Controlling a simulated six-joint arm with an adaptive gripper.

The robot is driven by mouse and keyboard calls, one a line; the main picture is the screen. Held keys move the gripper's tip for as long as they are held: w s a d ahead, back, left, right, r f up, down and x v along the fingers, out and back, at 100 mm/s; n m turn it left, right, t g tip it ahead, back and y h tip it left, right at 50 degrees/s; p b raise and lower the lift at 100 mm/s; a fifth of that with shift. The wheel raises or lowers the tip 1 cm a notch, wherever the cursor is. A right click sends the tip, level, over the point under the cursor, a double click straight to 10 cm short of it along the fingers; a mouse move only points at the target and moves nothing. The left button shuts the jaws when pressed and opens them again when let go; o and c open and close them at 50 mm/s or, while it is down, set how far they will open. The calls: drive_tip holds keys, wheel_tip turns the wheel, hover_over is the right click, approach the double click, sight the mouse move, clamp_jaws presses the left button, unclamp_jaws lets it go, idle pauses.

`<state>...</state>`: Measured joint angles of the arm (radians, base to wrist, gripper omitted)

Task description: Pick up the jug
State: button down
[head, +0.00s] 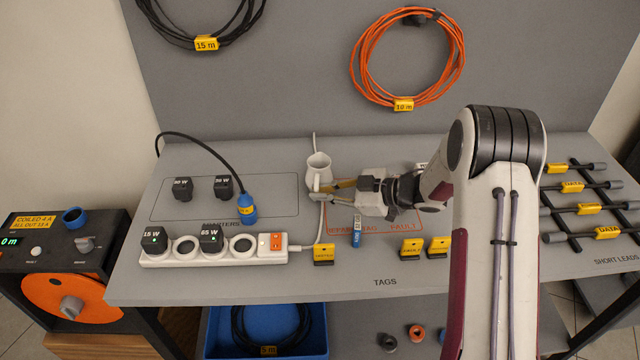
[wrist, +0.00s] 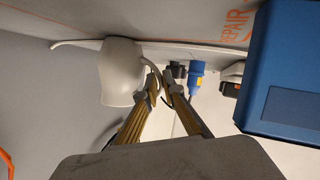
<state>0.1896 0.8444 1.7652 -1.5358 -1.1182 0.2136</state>
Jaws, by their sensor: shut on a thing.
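The white jug (head: 319,168) is near the back middle of the grey table in the head view, apparently upright. In the wrist view the jug (wrist: 119,72) is left of the fingertips, with its curved handle towards them. My gripper (head: 326,190) reaches in from the right, its fingers at the handle side. In the wrist view my gripper (wrist: 160,84) is shut on the jug's handle, which its tips partly hide. I cannot tell whether the jug's base touches the table.
Left of the jug are a blue plug (head: 247,209) on a black cable and a white power strip (head: 214,248). A white cable runs by the jug. Yellow tags (head: 324,254) lie in front. In the wrist view a large blue thing (wrist: 290,60) fills the right.

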drive_tip(key=shift+r, duration=0.3)
wheel_tip(320, 180, up, 9)
idle(1.4)
drive_tip(key=shift+r, duration=0.25)
idle(0.4)
